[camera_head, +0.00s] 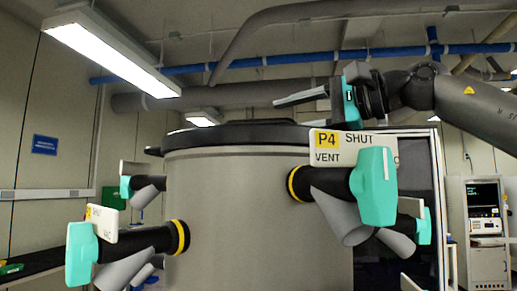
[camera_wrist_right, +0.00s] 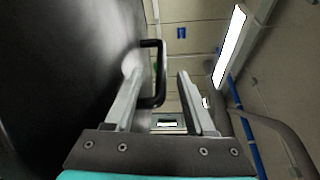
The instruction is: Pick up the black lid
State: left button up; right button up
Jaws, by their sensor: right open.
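The black lid (camera_head: 240,134) lies on top of the large grey cylindrical vessel (camera_head: 255,215). In the right wrist view the lid (camera_wrist_right: 55,70) is a dark surface filling the left side, with a black loop handle (camera_wrist_right: 161,75) standing out from it. My right gripper (camera_head: 300,96) is open above the lid's right part, its fingers pointing left. In the wrist view the handle shows between the open fingers (camera_wrist_right: 160,65), nearer the left one. I cannot tell whether a finger touches it. My left gripper is not in view.
Valves with teal handles stick out from the vessel, including one at the right (camera_head: 374,187) and one at the lower left (camera_head: 82,253). A P4 vent sign (camera_head: 352,148) stands just below my right gripper. Pipes and a lamp (camera_head: 110,45) are overhead. An instrument rack (camera_head: 486,225) stands far right.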

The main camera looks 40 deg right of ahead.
jog(key=x, duration=0.1)
jog(key=p+x, duration=0.2)
jog(key=x, duration=0.1)
jog(key=shift+w+d+r, duration=0.1)
jog(key=shift+w+d, duration=0.1)
jog(key=shift+d, duration=0.05)
jog(key=shift+w+a, duration=0.15)
jog(key=shift+w, duration=0.3)
jog(key=shift+c, duration=0.2)
grip_shut()
dwell(0.6)
jog(key=shift+r, duration=0.2)
